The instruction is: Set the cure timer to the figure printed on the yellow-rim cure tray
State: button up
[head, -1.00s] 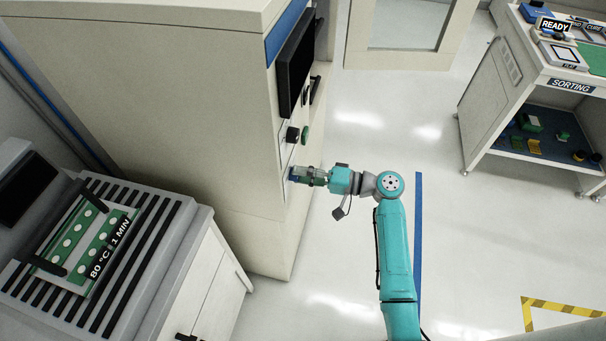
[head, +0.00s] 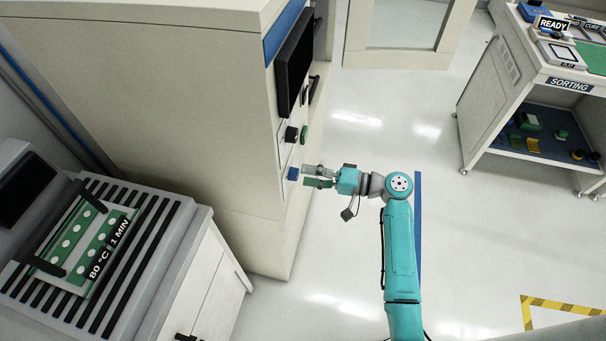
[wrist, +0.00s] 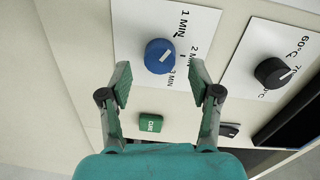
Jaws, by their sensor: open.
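The cure timer is a blue knob (head: 293,174) on the front of the tall cream cabinet. In the wrist view the blue knob (wrist: 157,57) sits on a white plate marked 1 MIN, 2 MIN and 3 MIN. Its white pointer slants up and right, toward the 1 MIN side. My gripper (head: 310,176) is open, just out from the knob; in the wrist view its fingers (wrist: 160,70) stand either side, apart from it. A tray with a green board (head: 75,240) lies on the left machine, labelled 80 °C 1 MIN; I cannot make out a yellow rim.
A black temperature knob (wrist: 272,73) has its own plate beside the timer plate. A green CURE button (wrist: 151,123) is close by. A dark screen (head: 294,65) is mounted above the controls. A sorting bench (head: 495,95) stands at right, with open floor between.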

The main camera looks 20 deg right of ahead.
jog(key=v, duration=0.9)
jog(key=shift+s+d, duration=0.2)
jog(key=shift+d, duration=0.15)
jog(key=s+a+f+m+t+h, duration=0.1)
jog(key=s+a+f+m+h, duration=0.1)
jog(key=s+a+f+h, duration=0.45)
jog(key=s+a+f+m+h, duration=0.2)
jog(key=s+a+f, duration=0.2)
jog(key=f, duration=0.5)
jog(key=s+n+h, duration=0.1)
jog(key=s+h, duration=0.3)
jog(key=s, duration=0.8)
jog(key=s+r+n+t+h, duration=0.1)
jog(key=s+r+n+t, duration=0.1)
jog(key=s+r+n, duration=0.2)
jog(key=s+r+n+t, duration=0.1)
jog(key=s+r+n, duration=0.3)
jog(key=s+r, duration=0.6)
jog(key=shift+r+t+h, duration=0.35)
jog(key=shift+r+t, duration=0.05)
jog(key=shift+r, duration=1.8)
